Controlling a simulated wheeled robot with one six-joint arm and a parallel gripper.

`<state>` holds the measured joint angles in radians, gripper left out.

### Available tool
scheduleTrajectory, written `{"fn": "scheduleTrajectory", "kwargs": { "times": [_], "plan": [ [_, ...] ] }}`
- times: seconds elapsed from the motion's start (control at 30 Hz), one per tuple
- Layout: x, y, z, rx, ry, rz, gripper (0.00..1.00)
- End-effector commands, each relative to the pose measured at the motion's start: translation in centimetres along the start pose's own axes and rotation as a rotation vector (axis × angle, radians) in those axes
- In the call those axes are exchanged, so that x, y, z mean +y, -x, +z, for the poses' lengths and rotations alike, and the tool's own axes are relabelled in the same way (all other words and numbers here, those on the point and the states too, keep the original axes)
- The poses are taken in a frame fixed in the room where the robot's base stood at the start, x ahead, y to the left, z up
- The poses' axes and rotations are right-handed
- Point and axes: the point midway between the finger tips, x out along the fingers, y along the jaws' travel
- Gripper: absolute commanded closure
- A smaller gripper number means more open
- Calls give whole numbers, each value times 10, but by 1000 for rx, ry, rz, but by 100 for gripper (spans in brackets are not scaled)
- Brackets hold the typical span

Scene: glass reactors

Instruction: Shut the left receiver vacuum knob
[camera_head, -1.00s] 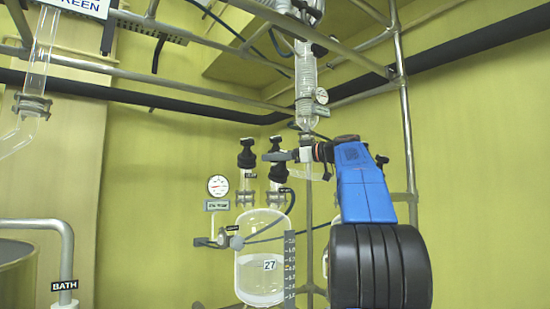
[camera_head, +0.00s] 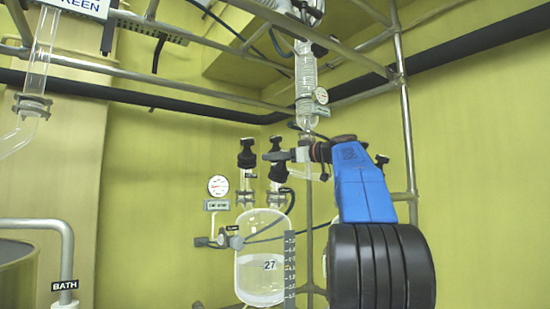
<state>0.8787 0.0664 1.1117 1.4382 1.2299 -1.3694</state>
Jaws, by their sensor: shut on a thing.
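A glass receiver marked 27 (camera_head: 262,278) stands at the middle, partly filled with clear liquid. Two black knobs stand on its top necks: a left black knob (camera_head: 247,154) and a right black knob (camera_head: 277,144). My gripper (camera_head: 276,156) reaches in from the right, small and partly seen edge-on. It is shut on the right black knob and hides part of it. A small label by the necks is too small to read.
A round gauge (camera_head: 218,186) is left of the receiver. A glass condenser (camera_head: 306,85) hangs above my gripper. Metal frame posts (camera_head: 406,120) stand to the right. A pipe marked BATH (camera_head: 66,255) is at lower left.

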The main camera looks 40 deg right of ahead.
Motion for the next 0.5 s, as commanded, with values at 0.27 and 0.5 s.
{"fn": "scheduleTrajectory", "kwargs": {
  "times": [0.27, 0.5],
  "plan": [
    [4, 0, -1, 1, -88, 175, 84],
    [12, 2, 0, 1, -188, 373, 84]
  ]
}}
